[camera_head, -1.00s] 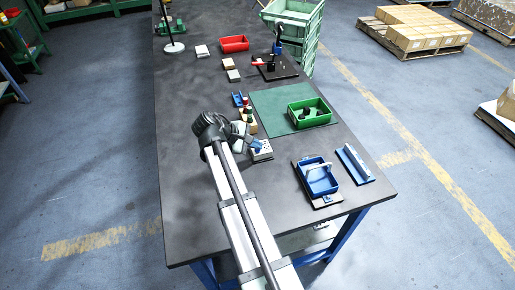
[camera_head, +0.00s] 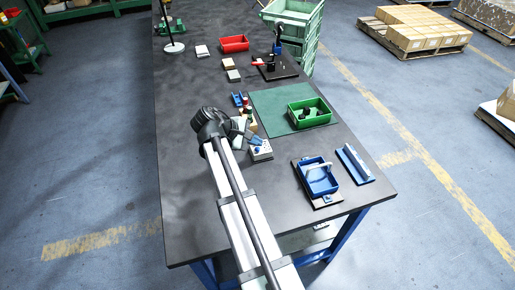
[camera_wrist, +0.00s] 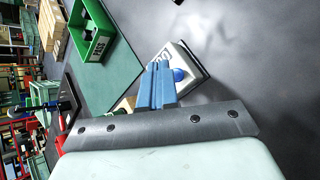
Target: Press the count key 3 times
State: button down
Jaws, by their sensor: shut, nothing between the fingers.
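The counter is a small white box (camera_wrist: 187,57) with a round blue key (camera_wrist: 179,75) on its top, seen in the wrist view just beyond my fingertips. The box also shows in the head view (camera_head: 262,154), partly behind my gripper. My gripper (camera_wrist: 159,65) has blue fingers that are together and empty. The fingertips are beside the key in the wrist view and cover part of the box. I cannot tell whether they touch the key. In the head view my gripper (camera_head: 257,140) is over the box's upper edge. The box's display cannot be read.
A green tray (camera_head: 297,121) stands on a green mat (camera_head: 272,102) beyond the box. A blue bin (camera_head: 320,190) and a blue holder (camera_head: 354,165) are at the right. Small blocks (camera_head: 239,99) lie behind my gripper. The table's left side is clear.

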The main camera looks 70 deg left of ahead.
jog(key=shift+r, duration=2.5)
dwell(1.0)
notch_tip(320, 180, up, 4)
jog(key=shift+f, duration=0.1)
dwell(0.4)
jog(key=shift+f, duration=4.45)
jog(key=shift+f, duration=0.4)
